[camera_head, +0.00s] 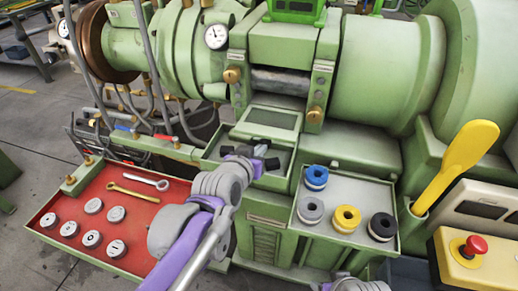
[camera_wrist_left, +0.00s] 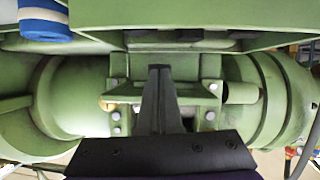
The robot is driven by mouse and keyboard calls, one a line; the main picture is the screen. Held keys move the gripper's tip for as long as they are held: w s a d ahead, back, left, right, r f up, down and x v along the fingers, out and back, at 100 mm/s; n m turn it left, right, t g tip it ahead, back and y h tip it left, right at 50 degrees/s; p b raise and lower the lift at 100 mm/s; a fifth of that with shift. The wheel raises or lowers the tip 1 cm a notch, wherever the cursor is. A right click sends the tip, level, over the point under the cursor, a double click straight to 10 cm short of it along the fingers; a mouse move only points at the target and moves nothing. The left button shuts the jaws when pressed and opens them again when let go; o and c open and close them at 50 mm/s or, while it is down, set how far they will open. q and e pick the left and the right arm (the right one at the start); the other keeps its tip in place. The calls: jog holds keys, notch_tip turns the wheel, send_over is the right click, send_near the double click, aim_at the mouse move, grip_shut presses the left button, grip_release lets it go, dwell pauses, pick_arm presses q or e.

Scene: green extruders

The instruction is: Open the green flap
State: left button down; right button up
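A pale green rectangular panel (camera_head: 272,118), which looks like the flap, sits tilted on the machine front behind a small tray (camera_head: 283,155). I cannot tell for sure that it is the flap, or whether it is shut. My left gripper (camera_head: 258,162) is over the small tray, in front of and below the panel. In the left wrist view its dark fingers (camera_wrist_left: 158,72) are together with nothing seen between them, in front of green machine parts. Contact with the machine cannot be told. My right gripper is not in view; only a grey arm part shows at the bottom edge.
A red tray (camera_head: 75,207) with several silver discs and two wrenches lies at left. A green tray (camera_head: 327,222) with blue, grey, yellow and black rings is at right. A yellow paddle (camera_head: 465,155) and a red stop button (camera_head: 475,245) stand farther right.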

pick_arm(q)
jog(key=shift+f, duration=0.1)
jog(key=p+v, duration=0.2)
jog(key=v, duration=0.9)
jog(key=s+a+f+n+g+y, duration=0.2)
jog(key=s+a+f+g+y, duration=0.15)
jog(key=s+a+f, duration=0.65)
jog(key=s+a+f+n+g+y, duration=0.2)
jog(key=s+a+f+g, duration=0.2)
jog(key=s+a+f, duration=0.55)
jog(key=w+d+r+p, duration=0.2)
jog(key=r+p, duration=0.4)
jog(key=w+d+r+p, duration=0.2)
jog(key=r+p, duration=0.4)
jog(key=shift+w+d+m+p, duration=0.2)
jog(key=shift+m+p, duration=0.1)
jog(key=shift+p, duration=0.1)
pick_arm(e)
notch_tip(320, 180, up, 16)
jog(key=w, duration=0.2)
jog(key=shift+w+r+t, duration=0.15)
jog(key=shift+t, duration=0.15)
pick_arm(q)
jog(key=shift+t, duration=0.25)
